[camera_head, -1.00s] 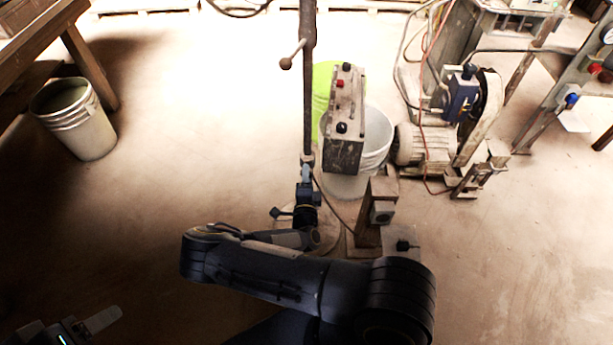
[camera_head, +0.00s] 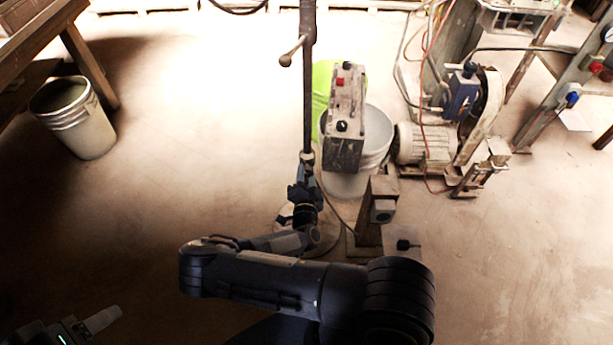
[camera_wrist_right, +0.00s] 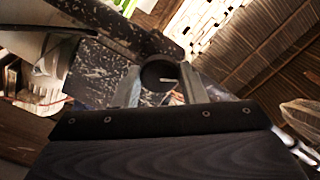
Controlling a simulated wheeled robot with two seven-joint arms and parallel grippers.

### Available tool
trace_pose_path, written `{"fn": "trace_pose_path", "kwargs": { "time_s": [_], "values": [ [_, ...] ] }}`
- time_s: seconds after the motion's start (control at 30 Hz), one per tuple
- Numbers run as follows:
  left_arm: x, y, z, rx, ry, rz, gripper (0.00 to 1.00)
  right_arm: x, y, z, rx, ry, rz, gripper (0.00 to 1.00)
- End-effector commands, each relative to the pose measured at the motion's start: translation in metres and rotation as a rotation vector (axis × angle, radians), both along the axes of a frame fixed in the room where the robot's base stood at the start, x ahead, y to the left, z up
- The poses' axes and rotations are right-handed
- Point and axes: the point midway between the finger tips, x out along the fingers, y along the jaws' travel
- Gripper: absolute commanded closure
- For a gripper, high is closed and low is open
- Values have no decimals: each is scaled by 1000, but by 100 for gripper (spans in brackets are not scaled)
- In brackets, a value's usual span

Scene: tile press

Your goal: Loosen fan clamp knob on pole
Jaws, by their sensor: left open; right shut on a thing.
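A dark upright pole (camera_head: 308,95) stands on a round base (camera_head: 325,235) in the middle of the head view. A lever with a round ball end (camera_head: 286,59) sticks out left from its upper part. My right gripper (camera_head: 306,160) is at the lower pole, mostly hidden by its own wrist in the head view. In the right wrist view its two grey fingers are shut on a dark round knob (camera_wrist_right: 160,74) with a pale mark on its face. A dark speckled bar (camera_wrist_right: 118,25) runs behind it. My left gripper (camera_head: 95,325) is open and empty at the bottom left.
A control box (camera_head: 345,115) with red and black buttons stands right of the pole, before a white bucket (camera_head: 376,150) and a green one (camera_head: 322,82). A motor machine (camera_head: 440,140) is farther right. Another bucket (camera_head: 75,118) stands left.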

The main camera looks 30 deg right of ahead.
Motion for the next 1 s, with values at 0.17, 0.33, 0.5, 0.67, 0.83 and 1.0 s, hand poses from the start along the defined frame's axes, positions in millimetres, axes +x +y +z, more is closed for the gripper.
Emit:
{"fn": "trace_pose_path", "kwargs": {
  "time_s": [0.17,0.33,0.5,0.67,0.83,1.0],
  "values": [
    [0,0,0,0,0,0,39,-1,0,-1,-8,9,0,85],
    [0,0,0,0,0,0,39,-1,0,-2,-8,10,0,85],
    [0,0,0,0,0,0,39,-1,0,-1,-8,9,0,52],
    [0,0,0,0,0,0,39,0,0,-1,-7,7,-1,40],
    [0,0,0,0,0,0,39,0,0,0,-6,5,0,40],
    [0,0,2,0,0,0,39,-10,7,0,-5,5,1,40]
  ]
}}
